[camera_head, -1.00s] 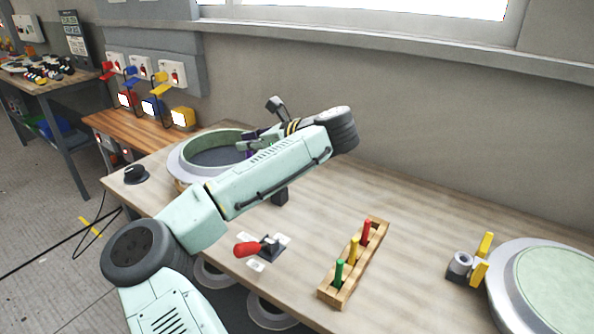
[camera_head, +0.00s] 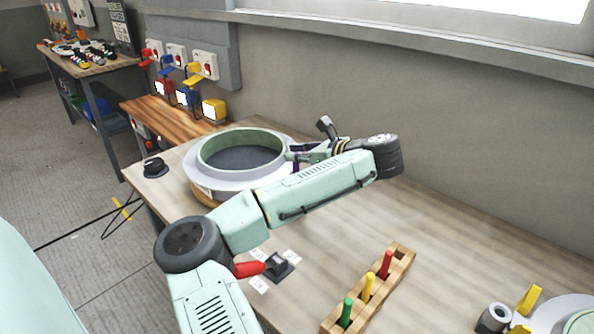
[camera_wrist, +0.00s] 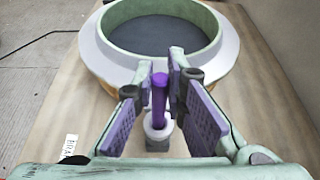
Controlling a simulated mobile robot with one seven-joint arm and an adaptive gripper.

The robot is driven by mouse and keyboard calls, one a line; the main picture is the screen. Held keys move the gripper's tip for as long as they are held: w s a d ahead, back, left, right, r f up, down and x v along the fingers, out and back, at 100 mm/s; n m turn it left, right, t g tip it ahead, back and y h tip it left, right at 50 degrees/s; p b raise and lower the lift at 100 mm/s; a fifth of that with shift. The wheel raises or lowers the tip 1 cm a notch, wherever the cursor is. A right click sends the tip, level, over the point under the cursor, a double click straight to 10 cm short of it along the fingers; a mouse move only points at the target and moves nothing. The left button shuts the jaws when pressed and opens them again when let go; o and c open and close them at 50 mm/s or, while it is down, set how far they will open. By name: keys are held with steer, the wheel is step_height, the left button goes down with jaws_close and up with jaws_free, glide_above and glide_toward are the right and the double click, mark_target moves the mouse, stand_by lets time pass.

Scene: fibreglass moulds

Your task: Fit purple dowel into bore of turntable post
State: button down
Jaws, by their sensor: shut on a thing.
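The purple dowel (camera_wrist: 159,98) stands nearly upright between my gripper's (camera_wrist: 160,72) purple-padded fingers, which are shut on it. Its lower end overlaps the pale round collar of the turntable post (camera_wrist: 158,129); I cannot tell how deep it sits in the bore. The post stands on a dark block at the near side of the turntable (camera_wrist: 105,62), which has a pale flange and a green ring wall. In the head view the turntable (camera_head: 205,178) is at the left of the bench. My gripper (camera_head: 297,157) is at its right edge there, and my arm hides the post.
A wooden rack (camera_head: 402,258) holds green, yellow and red pegs. A red-handled lever (camera_head: 250,268) is close to my arm. A second round mould (camera_head: 562,312) with yellow pieces and a grey collar (camera_head: 495,318) is at bottom right.

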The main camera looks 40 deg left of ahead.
mark_target(298, 168)
step_height(298, 168, down, 4)
steer(key=shift+b, duration=1)
steer(key=shift+r, duration=0.15)
steer(key=c, duration=1.7)
jaws_free()
steer(key=shift+o, duration=0.2)
steer(key=w+b+v, duration=0.1)
steer(key=v, duration=1.1)
steer(key=shift+s+b, duration=0.4)
steer(key=shift+s, duration=0.05)
steer(key=shift+r, duration=0.1)
